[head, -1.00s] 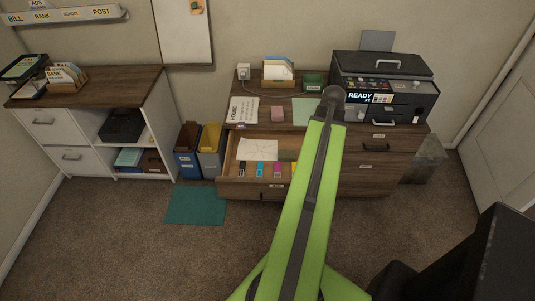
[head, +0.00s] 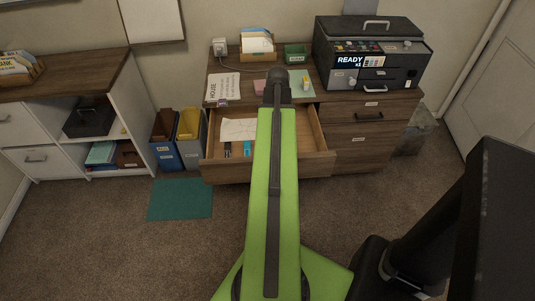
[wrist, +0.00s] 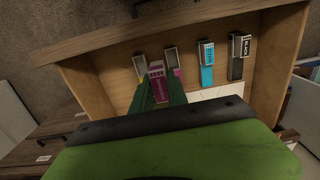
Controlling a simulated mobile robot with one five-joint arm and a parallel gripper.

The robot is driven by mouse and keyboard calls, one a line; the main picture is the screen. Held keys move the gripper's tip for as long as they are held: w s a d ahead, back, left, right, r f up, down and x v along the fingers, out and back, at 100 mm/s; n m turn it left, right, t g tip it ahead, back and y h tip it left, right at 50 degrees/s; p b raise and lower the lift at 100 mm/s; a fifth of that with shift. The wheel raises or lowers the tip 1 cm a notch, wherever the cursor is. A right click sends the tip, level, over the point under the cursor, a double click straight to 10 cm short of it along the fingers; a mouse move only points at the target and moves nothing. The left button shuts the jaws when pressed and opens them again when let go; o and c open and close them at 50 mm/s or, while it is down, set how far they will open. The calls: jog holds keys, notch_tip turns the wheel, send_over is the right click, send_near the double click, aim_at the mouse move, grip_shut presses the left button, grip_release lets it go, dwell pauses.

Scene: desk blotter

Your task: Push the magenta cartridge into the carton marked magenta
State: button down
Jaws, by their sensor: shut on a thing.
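The magenta cartridge (wrist: 159,88) is between the green fingers of my gripper (wrist: 161,94), which is shut on it, its label facing the wrist camera. Past it, in the open drawer, stands a row of small grey cartons. One carton with magenta on its lower part (wrist: 172,58) is just right of the cartridge's far end. I cannot tell whether the cartridge touches either. In the head view my arm hides my gripper, the cartridge and those two cartons.
Cyan (wrist: 207,65) and black (wrist: 238,55) cartridges stand in cartons farther right. A white paper (head: 239,129) lies in the drawer (head: 225,171) behind the row. The drawer walls are close around. A printer (head: 369,55) and a small yellow-and-white thing (head: 305,84) are on the top.

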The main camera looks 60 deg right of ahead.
jog(key=w+f, duration=0.1)
jog(key=w+f+b, duration=0.1)
jog(key=f, duration=0.1)
jog(key=w+f+b, duration=0.1)
jog(key=shift+a+f, duration=0.25)
jog(key=shift+a, duration=0.15)
notch_tip(320, 180, down, 6)
jog(key=b, duration=0.6)
jog(key=shift+a+f, duration=0.1)
jog(key=shift+f, duration=0.05)
dwell(1.1)
jog(key=shift+f+b, duration=0.3)
jog(key=shift+b, duration=0.25)
jog(key=shift+f+b, duration=0.85)
